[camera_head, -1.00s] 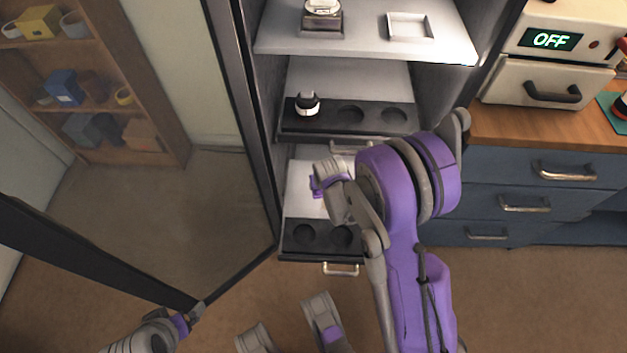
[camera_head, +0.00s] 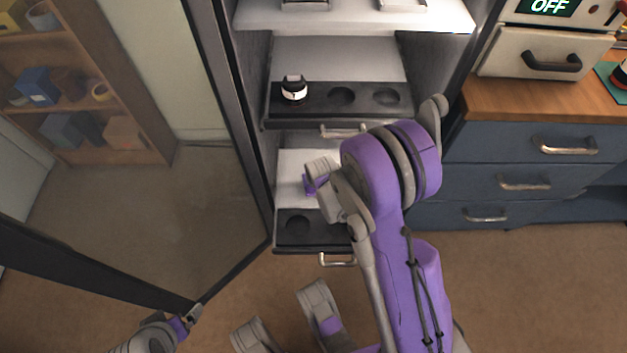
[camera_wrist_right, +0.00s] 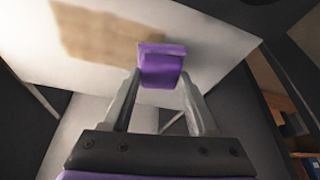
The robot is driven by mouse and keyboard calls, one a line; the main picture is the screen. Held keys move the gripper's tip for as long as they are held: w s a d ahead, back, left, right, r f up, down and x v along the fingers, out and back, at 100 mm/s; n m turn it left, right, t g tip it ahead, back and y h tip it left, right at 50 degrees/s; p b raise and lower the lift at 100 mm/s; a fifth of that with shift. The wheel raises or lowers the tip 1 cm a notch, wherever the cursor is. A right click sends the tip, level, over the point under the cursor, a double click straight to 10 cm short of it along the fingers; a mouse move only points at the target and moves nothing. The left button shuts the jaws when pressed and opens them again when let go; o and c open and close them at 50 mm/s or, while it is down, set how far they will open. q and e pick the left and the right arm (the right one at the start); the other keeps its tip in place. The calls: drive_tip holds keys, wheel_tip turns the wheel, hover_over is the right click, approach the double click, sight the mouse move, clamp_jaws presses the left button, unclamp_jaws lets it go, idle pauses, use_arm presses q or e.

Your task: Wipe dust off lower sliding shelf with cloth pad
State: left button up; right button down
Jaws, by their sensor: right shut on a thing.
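The lower sliding shelf (camera_head: 296,165) is pulled out of the cabinet. It has a pale surface, a dark front strip with round recesses and a metal handle. In the right wrist view, a brown dust patch (camera_wrist_right: 100,35) covers part of the pale shelf surface. My right gripper (camera_head: 313,178) is over the shelf and shut on a purple cloth pad (camera_wrist_right: 160,68). The pad is beside the dust patch's right end; I cannot tell whether it touches the surface. My left gripper (camera_head: 190,316) is at the bottom edge of the open cabinet door; its finger opening is unclear.
The upper sliding shelf (camera_head: 385,119) sits just above, with a small black-and-white lens part (camera_head: 294,89) in its left recess. The open glass door (camera_head: 222,100) stands to the left. Blue drawers (camera_head: 530,182) with a wooden top stand to the right.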

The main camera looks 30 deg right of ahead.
drive_tip(key=shift+f+b, duration=1.05)
idle(0.4)
drive_tip(key=shift+d, duration=0.1)
drive_tip(key=shift+s+d+r, duration=0.1)
drive_tip(key=shift+s+d, duration=0.4)
drive_tip(key=shift+d, duration=0.25)
drive_tip(key=shift+s+d+r, duration=0.1)
drive_tip(key=shift+s+d, duration=0.4)
drive_tip(key=shift+d, duration=0.25)
drive_tip(key=shift+s+d+f, duration=0.1)
drive_tip(key=shift+s+d, duration=0.35)
drive_tip(key=shift+d, duration=0.3)
drive_tip(key=shift+s+d+f, duration=0.1)
drive_tip(key=shift+s+d, duration=0.35)
drive_tip(key=shift+d, duration=0.25)
drive_tip(key=shift+s+d+r, duration=0.1)
drive_tip(key=shift+s+d, duration=0.4)
drive_tip(key=shift+d, duration=0.3)
drive_tip(key=shift+s+d, duration=0.45)
drive_tip(key=shift+d, duration=0.3)
drive_tip(key=shift+s+d+b, duration=0.2)
drive_tip(key=shift+s+d, duration=0.3)
drive_tip(key=shift+d, duration=0.25)
drive_tip(key=shift+s+d+b, duration=0.15)
drive_tip(key=shift+s+d, duration=0.3)
drive_tip(key=shift+d, duration=0.3)
